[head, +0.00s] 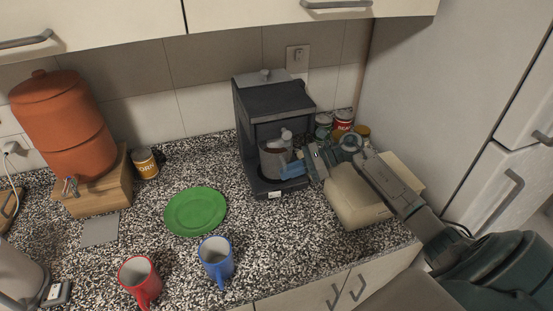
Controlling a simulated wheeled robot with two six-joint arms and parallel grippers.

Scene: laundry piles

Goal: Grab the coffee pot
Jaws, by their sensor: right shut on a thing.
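The coffee pot (274,163) is a dark, glassy pot standing inside the black coffee maker (275,101), on its base under the top housing. My right arm comes in from the right, and its gripper (292,170) is at the pot's right side, shut on the pot, apparently at its blue handle. The fingers partly cover the handle. My left gripper does not show in the head view.
A cream box-like appliance (357,205) stands just right, under my right arm. Cans (342,122) stand behind it. A green plate (195,211), a blue mug (217,260) and a red mug (140,280) are at the front left. A terracotta dispenser (64,125) stands far left. Upper cabinets overhang the counter.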

